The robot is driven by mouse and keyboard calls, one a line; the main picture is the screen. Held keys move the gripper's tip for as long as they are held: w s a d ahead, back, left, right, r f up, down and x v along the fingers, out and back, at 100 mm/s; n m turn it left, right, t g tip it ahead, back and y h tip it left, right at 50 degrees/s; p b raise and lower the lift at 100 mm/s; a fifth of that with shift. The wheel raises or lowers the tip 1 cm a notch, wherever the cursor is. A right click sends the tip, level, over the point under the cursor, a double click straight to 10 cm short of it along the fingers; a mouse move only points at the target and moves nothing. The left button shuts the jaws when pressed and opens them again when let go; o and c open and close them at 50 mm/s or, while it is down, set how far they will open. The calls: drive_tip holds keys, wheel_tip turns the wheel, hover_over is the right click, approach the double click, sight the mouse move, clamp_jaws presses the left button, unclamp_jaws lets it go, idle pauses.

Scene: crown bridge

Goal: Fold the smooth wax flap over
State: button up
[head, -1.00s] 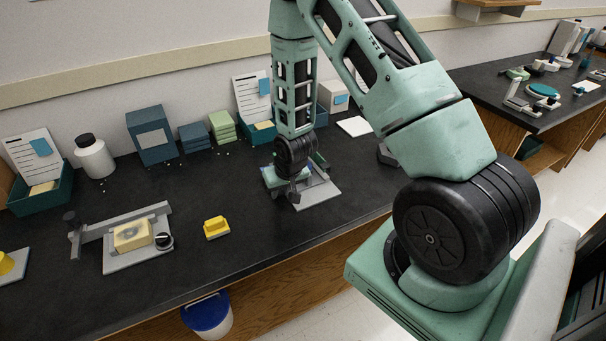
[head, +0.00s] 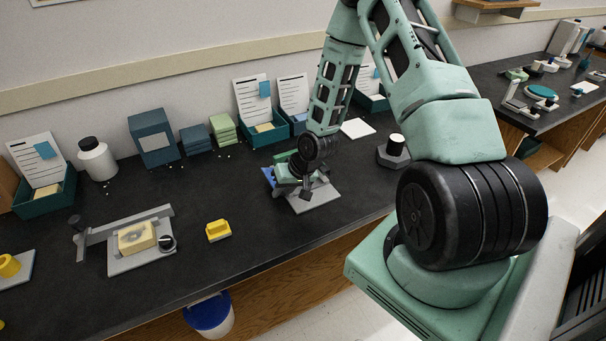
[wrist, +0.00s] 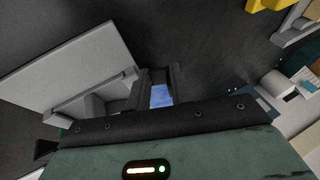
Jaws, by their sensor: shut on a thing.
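My gripper (wrist: 159,80) has its two dark fingers close together on a small blue piece (wrist: 161,96), seen between them in the wrist view. It looks like the wax flap, but its smoothness and its free edge cannot be made out. In the head view my gripper (head: 304,188) is low over a light grey plate (head: 322,197), tilted, and partly covers what is there. Blue (head: 267,175) shows at the left edge of that station. The grey plate with a raised bracket also shows left of the fingers in the wrist view (wrist: 85,62).
A yellow block (head: 218,230) and a grey fixture (head: 150,262) holding a cream block (head: 136,237) stand to the left. A dark stand with a white top (head: 396,150) is right of the station. Trays and boxes line the wall. The front counter is mostly clear.

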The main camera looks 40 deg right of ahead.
drive_tip(key=shift+r, duration=0.15)
idle(0.3)
drive_tip(key=shift+d+r+t+y+p, duration=0.2)
drive_tip(key=shift+r+t+y+p, duration=0.1)
drive_tip(key=shift+y+p, duration=0.5)
drive_tip(key=shift+f+p, duration=0.1)
drive_tip(key=shift+p, duration=0.3)
drive_tip(key=shift+s+d+y, duration=0.1)
drive_tip(key=shift+y, duration=0.2)
